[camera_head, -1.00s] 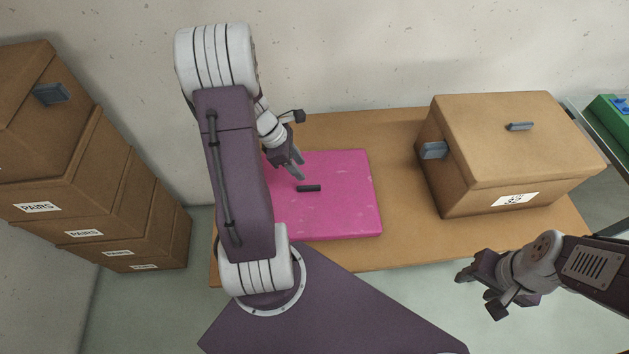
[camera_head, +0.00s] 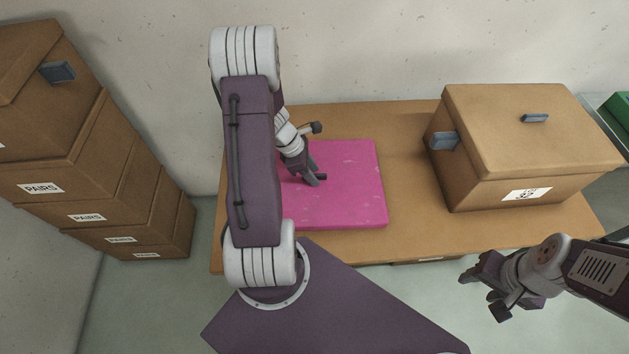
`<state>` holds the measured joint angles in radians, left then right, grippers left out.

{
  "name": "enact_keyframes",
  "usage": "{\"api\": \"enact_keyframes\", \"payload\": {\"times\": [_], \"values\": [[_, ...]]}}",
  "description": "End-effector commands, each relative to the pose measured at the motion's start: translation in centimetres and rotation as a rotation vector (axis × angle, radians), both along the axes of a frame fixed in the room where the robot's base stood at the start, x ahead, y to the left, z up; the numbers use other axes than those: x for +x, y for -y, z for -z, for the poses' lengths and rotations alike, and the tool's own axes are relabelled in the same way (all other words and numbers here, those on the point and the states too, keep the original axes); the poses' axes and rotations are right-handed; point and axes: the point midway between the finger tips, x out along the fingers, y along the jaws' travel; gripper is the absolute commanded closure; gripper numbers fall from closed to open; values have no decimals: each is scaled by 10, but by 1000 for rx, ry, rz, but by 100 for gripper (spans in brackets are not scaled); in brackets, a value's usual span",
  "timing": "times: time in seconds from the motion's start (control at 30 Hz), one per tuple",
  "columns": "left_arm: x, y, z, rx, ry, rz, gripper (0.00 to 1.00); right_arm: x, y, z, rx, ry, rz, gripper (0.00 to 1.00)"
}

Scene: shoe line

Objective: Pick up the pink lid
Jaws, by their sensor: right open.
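The pink lid (camera_head: 355,190) lies flat on the wooden table, left of the middle. It has a small dark handle (camera_head: 322,177) at its centre, partly hidden by my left gripper. My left gripper (camera_head: 314,181) is down at the handle, its fingers over or around it. I cannot tell whether the fingers are shut on it. My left arm covers the lid's left side. My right gripper (camera_head: 476,278) is open and empty, off the table's front edge at the lower right, well away from the lid.
A closed brown box (camera_head: 480,185) with a lid handle stands on the right of the table (camera_head: 410,130). A stack of brown boxes (camera_head: 120,185) labelled PAIRS stands at the left. A green item (camera_head: 618,122) shows at the far right. The table between lid and box is clear.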

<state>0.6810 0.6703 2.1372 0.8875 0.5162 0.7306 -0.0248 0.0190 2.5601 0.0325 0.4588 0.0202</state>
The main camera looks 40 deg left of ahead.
Motion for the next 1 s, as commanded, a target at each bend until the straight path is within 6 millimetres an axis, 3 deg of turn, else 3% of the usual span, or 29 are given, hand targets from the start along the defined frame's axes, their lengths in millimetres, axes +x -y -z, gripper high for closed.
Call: {"api": "enact_keyframes", "payload": {"times": [0.23, 0.37, 0.73, 1.0], "values": [[1, 0, 2, 1, 1, -1, 65, 0, 0, 0, 0, 0, 0, 50], [1, 0, 2, 1, 1, -1, 100, 0, 0, 0, 0, 0, 0, 50], [1, 0, -3, 2, 2, 0, 100, 0, 0, -2, 0, 0, 0, 50], [2, -1, -67, 5, 6, 1, 100, 0, 0, -27, 0, 0, 0, 50]]}}
